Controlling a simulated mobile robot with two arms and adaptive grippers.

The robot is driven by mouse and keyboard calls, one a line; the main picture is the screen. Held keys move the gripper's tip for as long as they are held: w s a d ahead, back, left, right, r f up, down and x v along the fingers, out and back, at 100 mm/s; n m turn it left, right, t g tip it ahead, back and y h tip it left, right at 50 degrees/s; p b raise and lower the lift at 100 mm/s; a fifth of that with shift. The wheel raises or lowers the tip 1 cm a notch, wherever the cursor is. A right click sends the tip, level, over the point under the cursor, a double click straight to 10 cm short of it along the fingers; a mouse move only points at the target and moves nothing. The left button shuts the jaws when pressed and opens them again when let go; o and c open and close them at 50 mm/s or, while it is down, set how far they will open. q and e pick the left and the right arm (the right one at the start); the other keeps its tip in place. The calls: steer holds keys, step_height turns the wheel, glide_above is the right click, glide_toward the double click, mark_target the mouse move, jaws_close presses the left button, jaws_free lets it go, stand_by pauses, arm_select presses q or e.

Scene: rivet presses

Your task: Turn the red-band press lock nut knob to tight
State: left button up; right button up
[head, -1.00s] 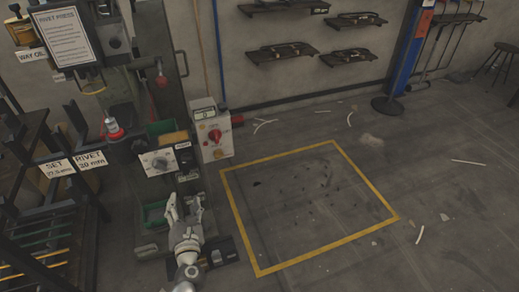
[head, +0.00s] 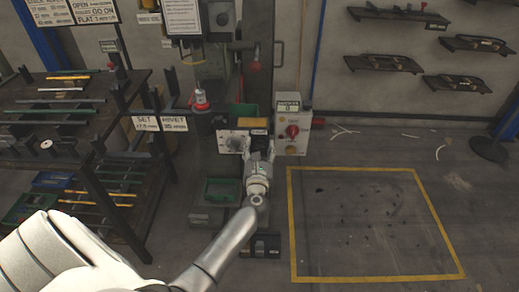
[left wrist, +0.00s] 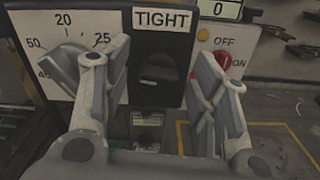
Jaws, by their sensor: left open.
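The press with a red band (head: 201,101) stands in the middle of the head view. The lock nut knob (left wrist: 160,72) is a dark rounded piece on a black plate under a TIGHT label (left wrist: 164,19) in the left wrist view. My left gripper (head: 259,150) is in front of the press panel and hides most of that plate in the head view. In the left wrist view my left gripper (left wrist: 164,74) is open, one finger on each side of the knob. I cannot tell if they touch it. My right gripper is not in view.
A grey pointer dial (left wrist: 65,65) is close to the left finger. A control box with a red switch (head: 292,131) stands to the right of my gripper. A green bin (head: 221,191) is below and a rod rack (head: 72,105) at left.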

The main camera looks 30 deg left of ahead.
arm_select(q)
steer(key=shift+w+a, duration=0.1)
steer(key=shift+w, duration=0.05)
steer(key=shift+c, duration=0.2)
steer(key=c, duration=1)
